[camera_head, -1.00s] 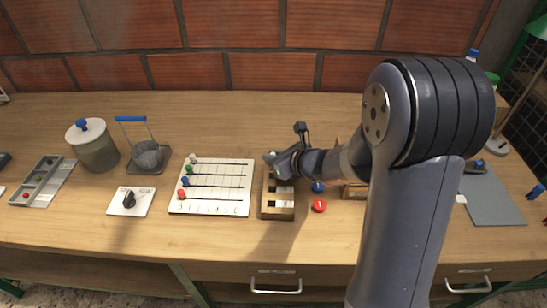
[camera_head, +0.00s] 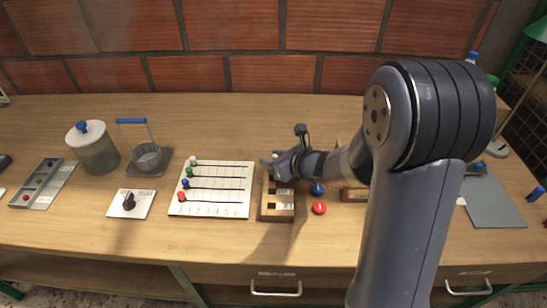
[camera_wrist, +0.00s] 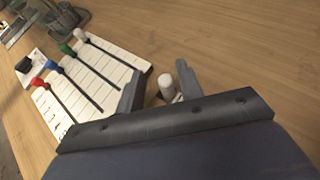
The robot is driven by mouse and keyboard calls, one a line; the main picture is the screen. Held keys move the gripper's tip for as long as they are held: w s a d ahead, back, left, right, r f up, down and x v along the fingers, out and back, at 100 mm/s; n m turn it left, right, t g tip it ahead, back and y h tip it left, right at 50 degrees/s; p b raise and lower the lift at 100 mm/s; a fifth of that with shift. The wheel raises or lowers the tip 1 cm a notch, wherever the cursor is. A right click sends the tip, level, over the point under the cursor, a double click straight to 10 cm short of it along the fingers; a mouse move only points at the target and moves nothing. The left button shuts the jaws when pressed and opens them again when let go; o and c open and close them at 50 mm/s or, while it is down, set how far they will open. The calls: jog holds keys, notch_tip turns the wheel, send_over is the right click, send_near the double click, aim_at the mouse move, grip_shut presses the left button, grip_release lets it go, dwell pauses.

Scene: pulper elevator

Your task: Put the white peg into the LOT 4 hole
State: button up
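A white upright cylinder with a rounded top (camera_wrist: 167,88), which looks like the white peg, stands between the fingers of my gripper (camera_wrist: 160,82) in the wrist view. The fingers are apart, with a gap visible on its left; it is close to the right finger, and I cannot tell if they touch. In the head view my gripper (camera_head: 276,166) is over the back of a wooden block (camera_head: 277,215) with dark openings and white labels, partly hiding it. I cannot make out which hole is LOT 4.
Left of the block lies a white lined board (camera_head: 225,203) with white, green, blue and red knobs along its left side; it also shows in the wrist view (camera_wrist: 125,62). A blue knob (camera_head: 318,189) and a red knob (camera_head: 319,208) are right of the block.

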jog(key=p+v, duration=0.1)
jog(key=v, duration=1.1)
jog(key=shift+p, duration=0.3)
jog(key=shift+w+a, duration=0.1)
jog(key=shift+a, duration=0.05)
jog(key=b+x, duration=0.1)
jog(key=x, duration=1.1)
jog(key=shift+f+b, duration=0.15)
jog(key=shift+b, duration=0.25)
jog(key=shift+r+p, duration=0.3)
jog(key=shift+r, duration=0.65)
